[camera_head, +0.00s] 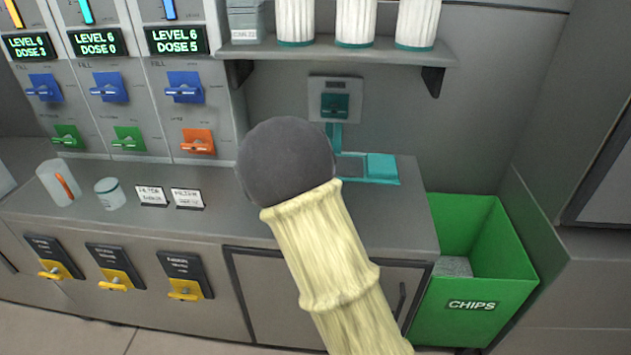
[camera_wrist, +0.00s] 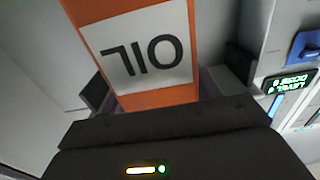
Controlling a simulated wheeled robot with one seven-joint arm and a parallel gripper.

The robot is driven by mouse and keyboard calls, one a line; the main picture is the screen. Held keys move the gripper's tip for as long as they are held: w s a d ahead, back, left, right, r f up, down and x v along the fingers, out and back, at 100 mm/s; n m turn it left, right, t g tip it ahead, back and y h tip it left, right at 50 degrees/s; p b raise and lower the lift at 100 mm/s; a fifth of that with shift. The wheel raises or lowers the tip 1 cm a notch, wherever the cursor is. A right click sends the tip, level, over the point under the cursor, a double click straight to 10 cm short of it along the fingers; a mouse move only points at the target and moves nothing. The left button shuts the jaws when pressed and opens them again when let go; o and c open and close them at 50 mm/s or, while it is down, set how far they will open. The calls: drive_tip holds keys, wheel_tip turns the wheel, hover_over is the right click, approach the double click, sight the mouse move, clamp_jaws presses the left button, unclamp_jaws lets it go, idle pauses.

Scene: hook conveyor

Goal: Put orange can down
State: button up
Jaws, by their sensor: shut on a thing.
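The orange can (camera_wrist: 152,60) has a white label reading OIL, which appears upside down in the wrist view. My gripper (camera_wrist: 168,80) is shut on the can, with one dark finger on each side of it. The can runs out of the top of the wrist view, so its far end is not seen. In the head view my yellow-sleeved arm and its dark round joint hide the gripper and the can.
Dispensers stand behind. A green CHIPS bin (camera_head: 472,305) stands at right. White canisters stand on the shelf (camera_head: 335,52).

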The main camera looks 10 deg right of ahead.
drive_tip(key=shift+r, duration=0.95)
